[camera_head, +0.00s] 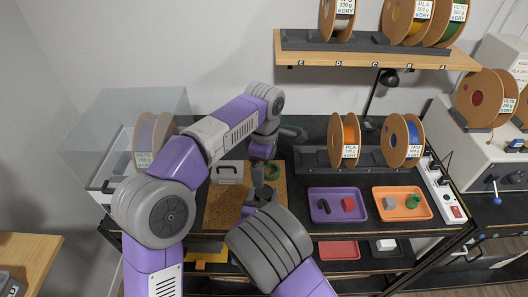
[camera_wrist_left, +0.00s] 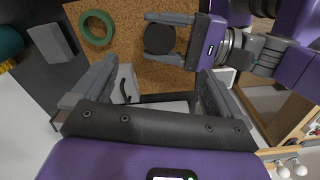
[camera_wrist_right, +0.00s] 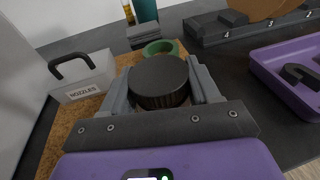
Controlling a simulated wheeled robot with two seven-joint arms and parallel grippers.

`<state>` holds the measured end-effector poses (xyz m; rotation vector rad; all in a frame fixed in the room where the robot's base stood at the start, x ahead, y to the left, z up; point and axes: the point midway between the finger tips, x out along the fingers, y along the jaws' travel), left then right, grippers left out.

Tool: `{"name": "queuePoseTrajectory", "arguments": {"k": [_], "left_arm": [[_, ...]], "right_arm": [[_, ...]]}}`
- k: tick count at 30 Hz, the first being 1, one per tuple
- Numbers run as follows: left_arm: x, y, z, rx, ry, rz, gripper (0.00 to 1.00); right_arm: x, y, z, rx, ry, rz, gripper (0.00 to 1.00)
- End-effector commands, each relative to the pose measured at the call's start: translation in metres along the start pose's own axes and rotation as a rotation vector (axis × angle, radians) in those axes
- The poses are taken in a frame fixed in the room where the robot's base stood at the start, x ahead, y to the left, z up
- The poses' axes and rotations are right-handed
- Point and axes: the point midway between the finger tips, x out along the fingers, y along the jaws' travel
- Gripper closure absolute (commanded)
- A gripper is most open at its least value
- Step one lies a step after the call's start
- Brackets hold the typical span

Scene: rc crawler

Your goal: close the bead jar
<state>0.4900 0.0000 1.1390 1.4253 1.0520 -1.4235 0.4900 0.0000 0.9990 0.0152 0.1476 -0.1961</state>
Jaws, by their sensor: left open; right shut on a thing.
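A round black cap with a ribbed side (camera_wrist_right: 158,85) sits between the fingers of my right gripper (camera_wrist_right: 160,75), which is shut on it. In the left wrist view the cap (camera_wrist_left: 159,39) shows from above, over the cork mat (camera_wrist_left: 130,72). Whether a jar is under the cap is hidden; no beads show. My left gripper (camera_wrist_left: 158,68) is open and empty, pointing down near the cap and the right gripper's fingers. In the head view both grippers are close together over the mat (camera_head: 222,208), partly covered by my arms.
A green ring (camera_wrist_right: 160,47) lies just behind the cap, with a grey block (camera_wrist_right: 145,30) beyond. A white NOZZLES box (camera_wrist_right: 83,83) stands at the mat's left. A purple tray (camera_head: 336,216), an orange tray (camera_head: 402,214) and spool racks stand to the right.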

Motion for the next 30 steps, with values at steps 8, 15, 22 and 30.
{"name": "queuePoseTrajectory", "arguments": {"k": [8,15,22,30], "left_arm": [[-0.046,0.0,0.001,0.001,0.001,0.001,0.0],[-0.06,0.0,0.0,0.0,0.0,-0.001,0.0],[-0.061,-0.001,0.0,0.001,0.0,-0.001,0.0],[-0.061,-0.001,0.0,0.001,0.001,-0.001,0.0]], "right_arm": [[-0.001,-0.001,-0.004,-0.004,0.011,0.0,1.0],[-0.001,-0.001,-0.004,-0.004,0.011,0.0,1.0],[-0.001,-0.001,-0.004,-0.004,0.011,0.0,1.0],[0.0,-0.001,-0.003,-0.002,0.007,0.0,0.09]]}}
